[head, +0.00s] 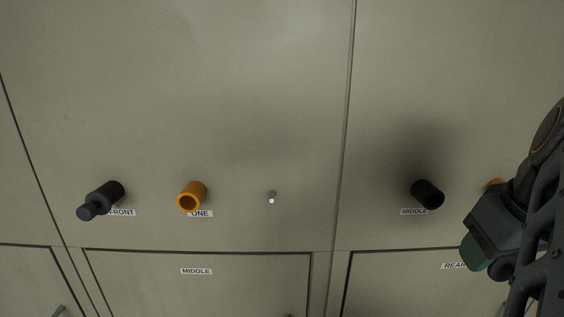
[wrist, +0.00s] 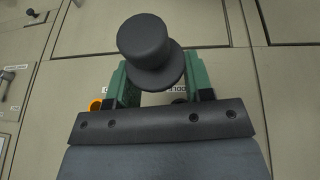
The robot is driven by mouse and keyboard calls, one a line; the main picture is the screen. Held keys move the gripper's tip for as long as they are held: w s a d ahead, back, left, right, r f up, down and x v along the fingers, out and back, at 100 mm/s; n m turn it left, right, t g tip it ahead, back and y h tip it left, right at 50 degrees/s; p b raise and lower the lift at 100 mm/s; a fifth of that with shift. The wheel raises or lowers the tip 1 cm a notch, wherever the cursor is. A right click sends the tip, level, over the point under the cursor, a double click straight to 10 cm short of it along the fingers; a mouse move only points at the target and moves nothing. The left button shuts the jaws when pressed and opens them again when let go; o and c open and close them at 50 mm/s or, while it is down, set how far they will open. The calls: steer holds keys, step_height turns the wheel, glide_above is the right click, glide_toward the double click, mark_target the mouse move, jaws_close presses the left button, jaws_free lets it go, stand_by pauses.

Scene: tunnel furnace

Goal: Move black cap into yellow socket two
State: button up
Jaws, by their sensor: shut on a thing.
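My gripper shows at the right of the head view (head: 476,252), with one green finger visible. In the wrist view the black cap (wrist: 146,42), a round knob with a wider flange, sits between the two green fingers, which are shut on it. I cannot clearly make out the cap in the head view. A yellow socket (head: 494,183) at the right of the head view is mostly hidden behind my arm, and its label is not visible. A yellow ring (wrist: 95,105) shows beside the left finger in the wrist view. The held cap is apart from it.
A yellow socket (head: 191,197) labelled ONE and a black plugged socket (head: 103,199) labelled FRONT are at left. A small pin (head: 271,198) stands between panels' fittings. A black socket (head: 427,194) labelled MIDDLE protrudes left of my arm. The upper panel is clear.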

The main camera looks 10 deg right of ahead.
steer(key=w+r+p, duration=0.1)
steer(key=w+p, duration=0.1)
steer(key=w, duration=0.7)
steer(key=shift+a+r+t+h+p, duration=0.2)
steer(key=shift+r+t+h+p, duration=0.1)
steer(key=shift+h, duration=0.1)
